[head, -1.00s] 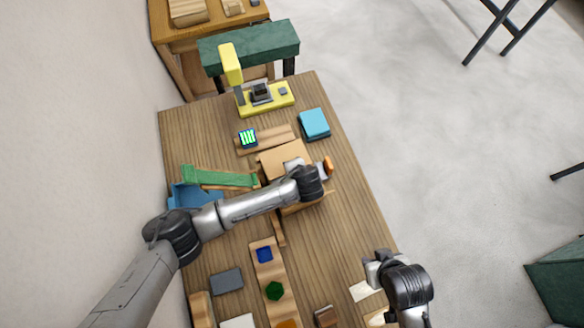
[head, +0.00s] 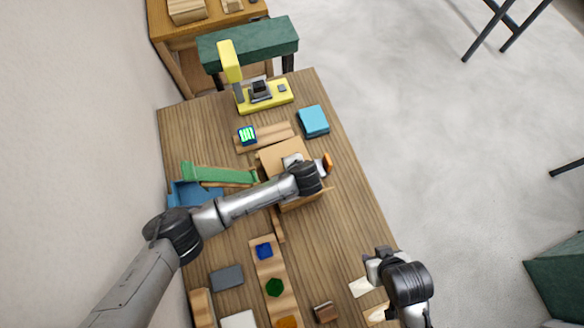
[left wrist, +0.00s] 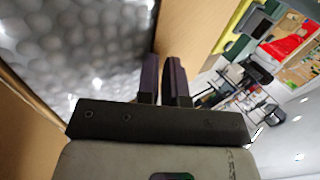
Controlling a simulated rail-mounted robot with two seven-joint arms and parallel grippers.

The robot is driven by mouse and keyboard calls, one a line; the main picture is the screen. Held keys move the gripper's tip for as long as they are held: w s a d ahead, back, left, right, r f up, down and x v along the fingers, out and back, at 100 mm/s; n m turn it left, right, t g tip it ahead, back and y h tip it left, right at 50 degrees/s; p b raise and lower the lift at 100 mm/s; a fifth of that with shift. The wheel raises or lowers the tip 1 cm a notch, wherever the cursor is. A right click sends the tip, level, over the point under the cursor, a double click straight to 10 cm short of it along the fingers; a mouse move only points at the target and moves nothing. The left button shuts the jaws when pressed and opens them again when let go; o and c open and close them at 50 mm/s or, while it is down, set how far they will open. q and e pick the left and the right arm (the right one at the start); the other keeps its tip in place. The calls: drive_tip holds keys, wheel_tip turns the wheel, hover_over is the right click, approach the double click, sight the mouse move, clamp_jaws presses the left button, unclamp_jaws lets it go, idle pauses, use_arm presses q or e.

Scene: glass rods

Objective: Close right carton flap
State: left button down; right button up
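The tan carton (head: 272,156) stands mid-table in the head view, largely covered by my left arm. A flat tan panel shows at its top, and a thin flap edge (head: 318,194) sticks out at its lower right. My left gripper (head: 293,160) is over the carton, its fingertips hidden there. In the left wrist view its two dark fingers (left wrist: 165,78) are close together with a narrow gap, beside a brown cardboard edge (left wrist: 172,28) and shiny, bubbly grey material (left wrist: 80,45). I see nothing clearly held. My right gripper (head: 370,268) is low right, away from the carton; its fingers are unclear.
An orange piece (head: 328,162) is just right of the left gripper. A blue block (head: 313,121), a yellow device (head: 265,97) and a green ramp (head: 218,174) over a blue bin (head: 186,194) surround the carton.

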use_arm(q)
drive_tip(key=shift+w+a, duration=0.4)
drive_tip(key=shift+a, duration=0.05)
drive_tip(key=shift+r+p, duration=0.35)
drive_tip(key=shift+p, duration=0.15)
drive_tip(key=r+p, duration=0.2)
drive_tip(key=p, duration=0.1)
drive_tip(key=r+p, duration=0.1)
drive_tip(key=r, duration=0.1)
drive_tip(key=shift+s+d+p, duration=0.35)
drive_tip(key=shift+p, duration=0.05)
drive_tip(key=shift+s+d+b, duration=0.4)
drive_tip(key=shift+s+b, duration=0.25)
drive_tip(key=shift+s, duration=0.1)
drive_tip(key=s+d+r+b, duration=0.1)
drive_tip(key=s+d+r, duration=0.1)
drive_tip(key=s+r, duration=0.2)
drive_tip(key=s, duration=0.2)
drive_tip(key=shift+s+d+r, duration=0.2)
drive_tip(key=shift+s+r, duration=0.1)
drive_tip(key=shift+d, duration=0.1)
